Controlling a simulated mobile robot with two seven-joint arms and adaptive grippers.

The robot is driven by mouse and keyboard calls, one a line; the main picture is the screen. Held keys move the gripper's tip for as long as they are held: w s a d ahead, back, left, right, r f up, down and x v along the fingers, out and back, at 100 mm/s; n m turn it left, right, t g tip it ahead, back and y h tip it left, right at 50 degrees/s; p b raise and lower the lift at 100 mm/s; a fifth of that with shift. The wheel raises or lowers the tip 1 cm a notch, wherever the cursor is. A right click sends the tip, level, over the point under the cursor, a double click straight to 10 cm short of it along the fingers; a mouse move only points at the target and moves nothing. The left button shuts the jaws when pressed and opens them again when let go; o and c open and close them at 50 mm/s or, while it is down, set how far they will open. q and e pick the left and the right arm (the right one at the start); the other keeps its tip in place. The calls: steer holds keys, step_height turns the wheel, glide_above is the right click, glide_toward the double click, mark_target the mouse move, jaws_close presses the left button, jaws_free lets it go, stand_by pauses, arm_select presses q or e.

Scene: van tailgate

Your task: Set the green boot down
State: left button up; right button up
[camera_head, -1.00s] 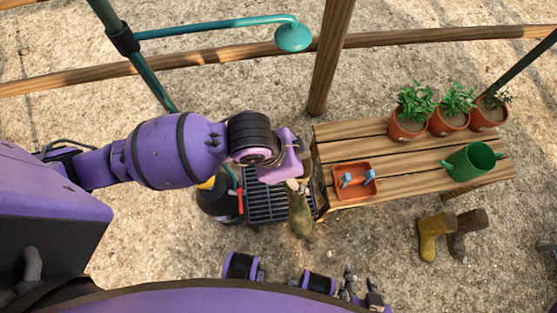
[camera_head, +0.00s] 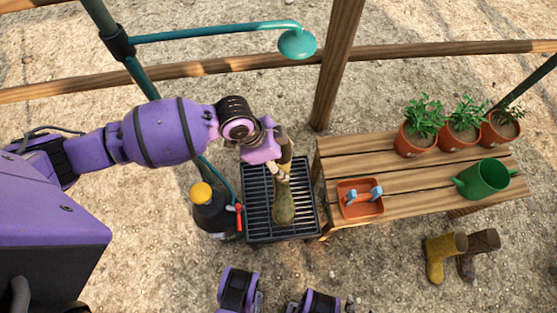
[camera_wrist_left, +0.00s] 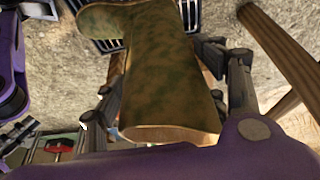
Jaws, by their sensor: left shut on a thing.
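The green boot (camera_head: 284,204) is mottled olive and hangs from my left gripper (camera_head: 279,172), over the right half of a black slatted grate tray (camera_head: 255,233). In the left wrist view the boot (camera_wrist_left: 160,65) lies between the two dark fingers of the left gripper (camera_wrist_left: 170,95), its opening towards the camera and its foot over the slats. I cannot tell whether its sole touches the grate. Parts of my right arm show at the bottom edge of the head view; its fingers are almost wholly cut off.
To the right is a wooden bench (camera_head: 400,180) with an orange tray (camera_head: 347,206), potted plants and a green watering can (camera_head: 485,178). Yellow (camera_head: 440,260) and brown boots (camera_head: 478,258) stand on the ground.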

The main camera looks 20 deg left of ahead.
mark_target(278, 161)
arm_select(q)
steer(key=f, duration=0.1)
steer(key=w+f+b, duration=0.1)
steer(key=f, duration=0.1)
steer(key=a+f, duration=0.1)
steer(key=f, duration=0.1)
steer(key=shift+w+b, duration=0.2)
steer(key=shift+b, duration=0.1)
steer(key=shift+f, duration=0.15)
steer(key=o, duration=1.9)
